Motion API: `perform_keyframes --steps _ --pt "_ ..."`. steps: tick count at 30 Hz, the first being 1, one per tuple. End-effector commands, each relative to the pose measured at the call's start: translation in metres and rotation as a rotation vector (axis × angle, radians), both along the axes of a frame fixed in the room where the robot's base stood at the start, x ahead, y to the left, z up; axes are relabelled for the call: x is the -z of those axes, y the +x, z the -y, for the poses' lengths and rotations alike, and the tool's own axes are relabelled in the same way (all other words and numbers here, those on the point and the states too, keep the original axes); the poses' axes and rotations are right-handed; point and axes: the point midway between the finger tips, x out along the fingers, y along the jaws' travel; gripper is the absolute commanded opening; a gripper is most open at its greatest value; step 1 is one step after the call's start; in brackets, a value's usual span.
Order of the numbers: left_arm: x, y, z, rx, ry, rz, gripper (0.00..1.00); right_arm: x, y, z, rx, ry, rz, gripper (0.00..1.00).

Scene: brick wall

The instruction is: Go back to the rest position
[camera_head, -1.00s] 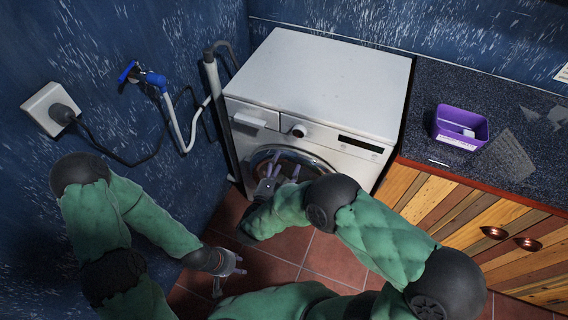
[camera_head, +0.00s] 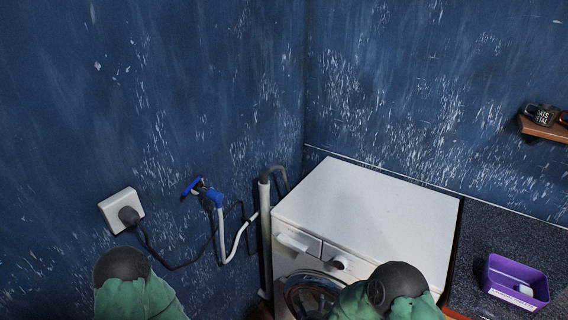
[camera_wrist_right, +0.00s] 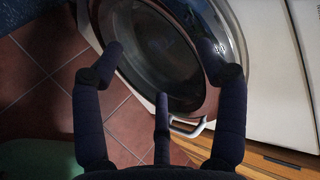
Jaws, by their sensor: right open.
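The right wrist view shows my right gripper (camera_wrist_right: 160,75) with its dark fingers spread apart and nothing between them. It is in front of the round glass door (camera_wrist_right: 165,45) of the white washing machine (camera_head: 365,215). A gap to the glass seems to remain, but I cannot tell how wide. In the head view only the upper parts of my two green-covered arms show at the bottom edge. Both grippers are out of that frame, and my left gripper shows in neither view.
A dark counter (camera_head: 505,245) with a purple box (camera_head: 516,284) stands right of the machine. A wall socket with a plug (camera_head: 122,212), a blue tap (camera_head: 207,193) and hoses line the left wall. A small shelf (camera_head: 540,130) hangs at upper right.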

Motion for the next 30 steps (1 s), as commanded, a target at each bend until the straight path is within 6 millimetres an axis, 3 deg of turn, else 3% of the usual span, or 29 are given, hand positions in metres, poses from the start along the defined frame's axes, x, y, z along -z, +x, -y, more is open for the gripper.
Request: perform_keyframes --steps 8,12,21,25,30 --pt "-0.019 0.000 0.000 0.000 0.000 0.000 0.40 0.044 -0.061 0.001 -0.594 -0.313 -0.366 0.73" --pt "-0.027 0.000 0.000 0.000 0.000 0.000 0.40 0.057 -0.108 -0.001 -0.946 -0.423 -0.481 0.73" --pt "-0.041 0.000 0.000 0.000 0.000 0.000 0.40 0.058 -0.206 -0.004 -1.621 -0.538 -0.515 0.73" --pt "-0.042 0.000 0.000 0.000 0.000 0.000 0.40 0.055 -0.226 -0.005 -1.755 -0.553 -0.491 0.73" --pt "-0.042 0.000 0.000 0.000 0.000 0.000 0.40 0.055 -0.232 -0.006 -1.799 -0.558 -0.479 0.73"
